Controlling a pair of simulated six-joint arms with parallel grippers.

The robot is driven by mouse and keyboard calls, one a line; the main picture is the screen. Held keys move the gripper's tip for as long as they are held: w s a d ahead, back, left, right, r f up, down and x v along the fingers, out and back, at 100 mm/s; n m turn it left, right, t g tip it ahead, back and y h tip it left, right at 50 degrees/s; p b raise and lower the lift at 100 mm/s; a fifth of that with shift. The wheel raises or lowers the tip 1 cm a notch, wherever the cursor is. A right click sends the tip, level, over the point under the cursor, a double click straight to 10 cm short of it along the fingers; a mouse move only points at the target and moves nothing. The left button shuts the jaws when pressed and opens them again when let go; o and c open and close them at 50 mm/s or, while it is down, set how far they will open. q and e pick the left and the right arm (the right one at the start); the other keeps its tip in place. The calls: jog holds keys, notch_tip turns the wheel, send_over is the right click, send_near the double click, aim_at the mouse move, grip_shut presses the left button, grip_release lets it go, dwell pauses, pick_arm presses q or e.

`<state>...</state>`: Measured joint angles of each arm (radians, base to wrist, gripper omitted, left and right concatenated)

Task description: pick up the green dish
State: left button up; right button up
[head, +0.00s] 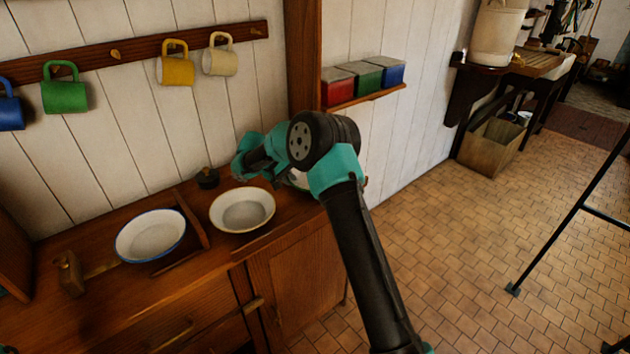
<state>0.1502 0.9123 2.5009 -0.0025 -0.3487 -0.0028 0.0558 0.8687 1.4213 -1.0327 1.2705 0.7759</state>
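No dish shows clearly as green. A white dish with a blue rim (150,238) lies on the wooden counter at the left. A cream-white dish (243,211) lies to its right. A third pale dish (297,179) is mostly hidden behind my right arm, and its rim colour cannot be made out. My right gripper (243,166) is above the counter's back part, behind the cream-white dish. It points left towards the wall, and its fingers are too foreshortened to tell open from shut.
The wooden counter (100,305) has a raised divider (191,219) between the two clear dishes. A small black-knobbed object (207,178) stands near the wall. A wooden block (69,273) sits at the left. Mugs hang from a rail (135,54) above. Open tiled floor lies right.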

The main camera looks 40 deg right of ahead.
jog(key=shift+x, duration=0.95)
grip_shut()
jog(key=shift+r, duration=0.1)
notch_tip(320, 180, up, 10)
jog(key=shift+f, duration=0.1)
dwell(0.7)
